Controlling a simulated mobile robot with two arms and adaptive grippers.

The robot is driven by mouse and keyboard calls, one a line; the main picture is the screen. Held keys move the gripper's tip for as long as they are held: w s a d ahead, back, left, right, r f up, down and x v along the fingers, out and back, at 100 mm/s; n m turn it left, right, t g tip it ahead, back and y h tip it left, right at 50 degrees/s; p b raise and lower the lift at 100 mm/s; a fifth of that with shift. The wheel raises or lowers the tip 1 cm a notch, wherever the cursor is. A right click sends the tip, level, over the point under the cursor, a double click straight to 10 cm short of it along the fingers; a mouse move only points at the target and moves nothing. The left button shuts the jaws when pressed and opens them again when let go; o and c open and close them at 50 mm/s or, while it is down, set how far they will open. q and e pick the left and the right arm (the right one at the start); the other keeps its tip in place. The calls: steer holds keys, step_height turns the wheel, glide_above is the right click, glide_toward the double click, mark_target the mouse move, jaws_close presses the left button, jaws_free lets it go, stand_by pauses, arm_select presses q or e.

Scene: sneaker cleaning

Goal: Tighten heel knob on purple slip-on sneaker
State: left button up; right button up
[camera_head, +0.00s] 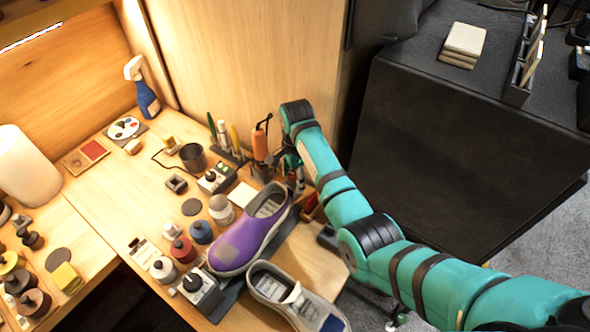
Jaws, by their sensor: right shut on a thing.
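The purple slip-on sneaker (239,243) sits on a dark stand near the right edge of the wooden bench. Its toe points to the lower left and its heel to the upper right. My right arm comes in from the right, and my right gripper (293,178) is at the heel end of the sneaker, pointing down. It is shut on what appears to be the heel knob, which is mostly hidden by the fingers and the shoe. My left gripper is not in view.
A grey sneaker (293,298) stands just in front of the purple one. An orange-handled tool (260,145) stands upright beside my gripper. A dark cabinet (450,140) is at right.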

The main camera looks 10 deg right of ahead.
steer(key=shift+o, duration=0.5)
steer(key=shift+a+r+m+p, duration=0.1)
steer(key=shift+a+m+p, duration=0.2)
steer(key=shift+m, duration=0.4)
steer(key=shift+o, duration=0.2)
steer(key=shift+r+m+p, duration=0.2)
steer(key=shift+m+p, duration=0.35)
steer(key=shift+m, duration=0.05)
steer(key=shift+m+p, duration=0.4)
steer(key=shift+m, duration=0.3)
steer(key=shift+w+a+m, duration=0.1)
steer(key=shift+w+m, duration=0.05)
steer(key=shift+m, duration=0.45)
steer(key=shift+c, duration=0.2)
